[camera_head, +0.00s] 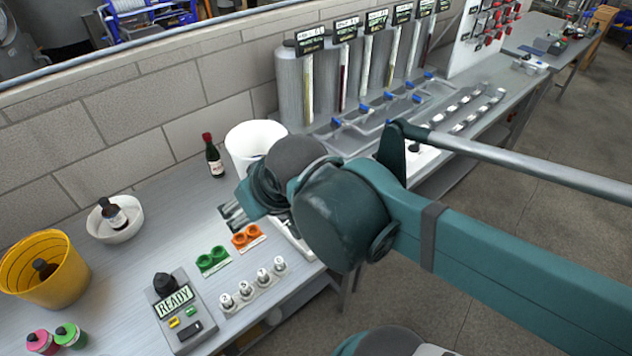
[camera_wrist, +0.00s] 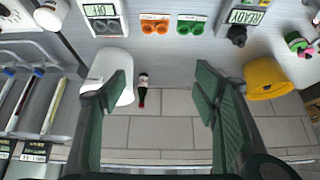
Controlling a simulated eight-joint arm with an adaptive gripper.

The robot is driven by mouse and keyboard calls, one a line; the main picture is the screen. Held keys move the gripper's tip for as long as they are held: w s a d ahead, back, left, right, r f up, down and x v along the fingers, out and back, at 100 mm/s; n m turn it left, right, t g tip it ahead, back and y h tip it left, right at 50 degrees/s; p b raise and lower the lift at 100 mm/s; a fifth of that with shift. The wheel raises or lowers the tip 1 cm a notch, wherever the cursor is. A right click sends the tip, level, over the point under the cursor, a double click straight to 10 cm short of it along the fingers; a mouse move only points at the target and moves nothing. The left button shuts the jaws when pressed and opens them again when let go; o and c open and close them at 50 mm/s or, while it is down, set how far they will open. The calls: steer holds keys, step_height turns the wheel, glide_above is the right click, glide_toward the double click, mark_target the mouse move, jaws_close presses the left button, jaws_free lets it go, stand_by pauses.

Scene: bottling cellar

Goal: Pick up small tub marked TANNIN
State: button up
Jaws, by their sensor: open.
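Two small tubs stand at the front left of the bench in the head view, one with a pink lid (camera_head: 40,341) and one with a green lid (camera_head: 69,334). The pink-lidded tub (camera_wrist: 305,48) and the green-lidded tub (camera_wrist: 292,36) also show at the right edge of the wrist view. I cannot read a TANNIN mark on either. My gripper (camera_wrist: 161,82) is open, with nothing between its fingers. In the head view my gripper (camera_head: 235,216) is partly hidden by my arm, above the bench and well right of both tubs.
A yellow bucket (camera_head: 62,262), white bowl (camera_head: 118,234), dark bottle (camera_head: 214,158) and white bucket (camera_head: 240,140) stand toward the wall. A READY device (camera_head: 178,312), green cups (camera_head: 212,259), orange cups (camera_head: 248,236) and several numbered white pots (camera_head: 262,277) occupy the middle.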

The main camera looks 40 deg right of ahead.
steer(key=w+d+f+n+g+h+b, duration=0.4)
steer(key=d+f+n, duration=0.4)
steer(key=d+f, duration=0.3)
steer(key=w+d+f+n+g+h+b, duration=0.5)
steer(key=d+f+h, duration=0.4)
steer(key=d, duration=0.6)
steer(key=shift+w+f+n+g, duration=0.4)
steer(key=shift+w+f+n, duration=0.05)
steer(key=shift+f+n, duration=0.9)
steer(key=shift+r, duration=0.1)
steer(key=shift+b+x, duration=0.4)
steer(key=shift+x, duration=0.9)
steer(key=shift+d, duration=0.1)
